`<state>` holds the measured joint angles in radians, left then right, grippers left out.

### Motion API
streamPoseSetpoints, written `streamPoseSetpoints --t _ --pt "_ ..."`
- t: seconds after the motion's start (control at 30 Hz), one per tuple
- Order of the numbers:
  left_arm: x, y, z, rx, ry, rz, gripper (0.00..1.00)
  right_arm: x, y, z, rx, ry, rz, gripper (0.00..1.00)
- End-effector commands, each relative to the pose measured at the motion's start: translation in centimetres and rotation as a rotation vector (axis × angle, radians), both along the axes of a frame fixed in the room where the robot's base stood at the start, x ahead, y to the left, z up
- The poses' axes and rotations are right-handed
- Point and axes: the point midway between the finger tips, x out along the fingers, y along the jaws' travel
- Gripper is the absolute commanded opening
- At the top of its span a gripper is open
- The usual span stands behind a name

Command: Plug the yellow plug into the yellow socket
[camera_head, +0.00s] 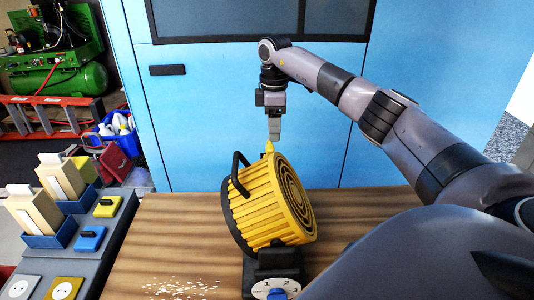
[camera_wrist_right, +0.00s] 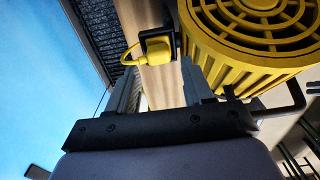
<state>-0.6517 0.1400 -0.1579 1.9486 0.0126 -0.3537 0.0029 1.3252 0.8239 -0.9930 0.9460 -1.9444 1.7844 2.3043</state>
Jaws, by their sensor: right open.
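The yellow plug (camera_wrist_right: 158,50) is beyond my right fingertips in the right wrist view, at a small black holder (camera_wrist_right: 160,36), with a yellow cord looping to its left. In the head view a small yellow tip (camera_head: 269,147), probably the plug, shows just under my right gripper (camera_head: 274,137). My right gripper (camera_wrist_right: 158,66) is open, its fingers spread on either side of the plug's line; I cannot tell whether they touch it. The yellow socket (camera_head: 64,290), a yellow plate with a white round face, is at the lower left. My left gripper is out of view.
A yellow ribbed drum-shaped machine (camera_head: 270,205) with a black handle stands on the wooden table (camera_head: 165,235), beside the plug. A grey socket plate (camera_head: 18,288) and blue bins with cartons (camera_head: 45,235) are at the left. White bits lie on the table's front. A blue cabinet (camera_head: 210,100) stands behind.

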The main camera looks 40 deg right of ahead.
Motion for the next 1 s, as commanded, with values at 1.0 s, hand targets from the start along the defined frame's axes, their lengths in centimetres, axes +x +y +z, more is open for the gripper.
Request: streamPoseSetpoints --t 1.0 --pt "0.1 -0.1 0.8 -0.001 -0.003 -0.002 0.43 0.5 0.1 -6.8 0.001 0.001 0.0 0.51"
